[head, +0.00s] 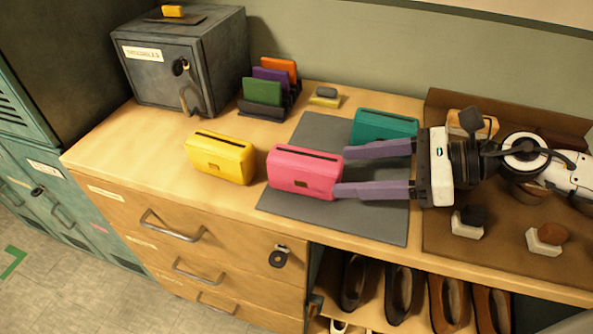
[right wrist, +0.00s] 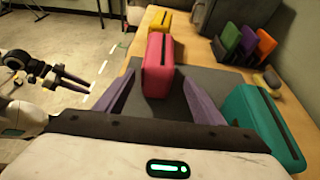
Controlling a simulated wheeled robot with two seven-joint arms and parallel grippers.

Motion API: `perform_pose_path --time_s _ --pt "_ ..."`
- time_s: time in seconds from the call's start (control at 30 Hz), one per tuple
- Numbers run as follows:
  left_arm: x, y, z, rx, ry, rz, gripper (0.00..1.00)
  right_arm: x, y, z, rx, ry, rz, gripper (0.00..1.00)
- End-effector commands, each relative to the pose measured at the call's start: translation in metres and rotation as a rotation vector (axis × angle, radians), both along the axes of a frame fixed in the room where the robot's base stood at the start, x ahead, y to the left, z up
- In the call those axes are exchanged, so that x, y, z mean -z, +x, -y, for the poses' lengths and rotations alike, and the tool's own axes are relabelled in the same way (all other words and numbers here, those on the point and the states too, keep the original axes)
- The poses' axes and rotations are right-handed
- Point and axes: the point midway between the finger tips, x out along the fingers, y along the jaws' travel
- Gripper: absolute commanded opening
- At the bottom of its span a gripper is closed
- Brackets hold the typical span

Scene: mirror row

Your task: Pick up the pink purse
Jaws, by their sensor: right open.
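The pink purse (head: 304,172) stands upright at the left part of a grey mat (head: 330,128) on the wooden counter. It also shows in the right wrist view (right wrist: 157,68), straight ahead between the finger lines. My right gripper (head: 340,171) comes in from the right and is open, its two purple fingers pointing at the purse. In the head view the near fingertip overlaps the purse's right edge; I cannot tell whether they touch. My left gripper (right wrist: 75,80) shows only in the right wrist view, at the left, away from the counter; its fingers look slightly apart.
A yellow purse (head: 220,157) stands just left of the pink one. A teal purse (head: 384,128) stands close behind my right fingers. A rack of coloured pouches (head: 263,92), a sponge (head: 325,97) and a grey safe (head: 182,65) stand behind. Shoes (head: 401,288) sit below the counter.

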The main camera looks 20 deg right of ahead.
Motion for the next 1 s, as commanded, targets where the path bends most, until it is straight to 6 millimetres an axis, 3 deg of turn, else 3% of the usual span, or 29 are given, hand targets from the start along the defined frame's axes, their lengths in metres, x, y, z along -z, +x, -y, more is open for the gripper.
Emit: perform_pose_path --time_s 0.53,1.0 --pt "-0.008 -0.003 -0.004 -0.004 0.007 -0.006 0.31 0.013 0.023 -0.037 -0.008 0.002 0.002 0.62" --pt "-0.028 -0.002 -0.005 -0.006 0.007 -0.004 0.31 0.033 0.046 -0.077 -0.007 0.002 0.003 0.62"
